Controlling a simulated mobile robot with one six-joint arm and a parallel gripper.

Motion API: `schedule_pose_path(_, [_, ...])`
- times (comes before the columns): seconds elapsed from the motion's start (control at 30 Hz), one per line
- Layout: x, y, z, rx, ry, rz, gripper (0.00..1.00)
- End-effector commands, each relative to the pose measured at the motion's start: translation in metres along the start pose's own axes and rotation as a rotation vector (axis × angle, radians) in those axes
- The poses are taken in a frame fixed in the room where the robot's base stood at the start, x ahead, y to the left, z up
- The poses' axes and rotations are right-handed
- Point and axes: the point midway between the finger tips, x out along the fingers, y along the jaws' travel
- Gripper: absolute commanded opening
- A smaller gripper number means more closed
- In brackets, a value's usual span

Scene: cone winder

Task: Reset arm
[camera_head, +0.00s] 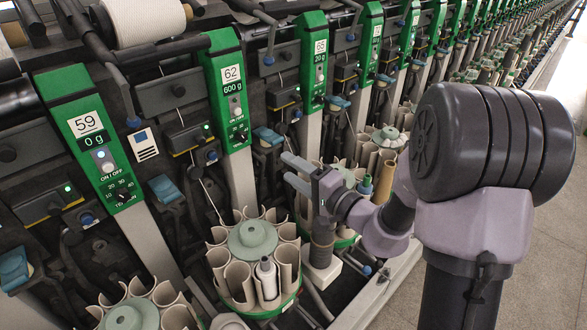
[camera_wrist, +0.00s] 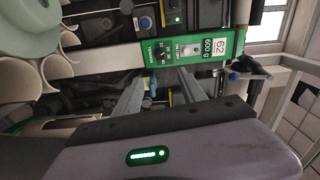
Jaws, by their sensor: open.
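My gripper (camera_head: 289,171) is in the middle of the head view, in front of the winder between the panels marked 62 (camera_head: 231,88) and 65 (camera_head: 313,60). Its two fingers are apart with nothing between them. In the wrist view the fingers (camera_wrist: 143,96) point at the machine face and the gap is empty. The panel marked 62, reading 600 g, shows beyond them in the wrist view (camera_wrist: 190,50). My arm reaches in from the right of the head view and is bent.
Round magazines of beige tubes stand along the machine front, one (camera_head: 252,240) left of and below my gripper with a bobbin (camera_head: 266,278) in it. Another (camera_head: 357,180) is just behind my gripper. A white yarn cone (camera_head: 145,20) sits at upper left. Open floor (camera_head: 560,230) lies at right.

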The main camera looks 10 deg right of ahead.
Motion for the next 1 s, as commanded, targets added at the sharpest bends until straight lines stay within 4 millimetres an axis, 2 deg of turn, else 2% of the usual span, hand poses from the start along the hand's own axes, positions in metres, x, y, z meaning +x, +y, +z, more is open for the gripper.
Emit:
schedule_pose_path(0.47, [-0.002, -0.003, 0.004, 0.002, -0.014, 0.000, 0.49])
schedule_pose_path(0.57, [-0.002, -0.024, 0.039, 0.016, -0.137, 0.015, 0.49])
schedule_pose_path(0.63, [-0.011, -0.046, 0.087, 0.027, -0.300, 0.064, 0.49])
schedule_pose_path(0.67, [-0.020, -0.054, 0.112, 0.025, -0.379, 0.104, 0.49])
schedule_pose_path(0.7, [-0.035, -0.062, 0.143, 0.016, -0.479, 0.173, 0.49])
schedule_pose_path(0.73, [-0.050, -0.064, 0.165, 0.002, -0.547, 0.239, 0.49])
schedule_pose_path(0.77, [-0.067, -0.065, 0.185, -0.021, -0.607, 0.316, 0.49])
schedule_pose_path(0.8, [-0.094, -0.061, 0.207, -0.067, -0.666, 0.437, 0.49])
schedule_pose_path(0.87, [-0.135, -0.052, 0.222, -0.158, -0.690, 0.620, 0.49])
schedule_pose_path(0.9, [-0.159, -0.045, 0.221, -0.225, -0.665, 0.730, 0.49])
schedule_pose_path(1.0, [-0.203, -0.038, 0.200, -0.386, -0.521, 0.921, 0.49])
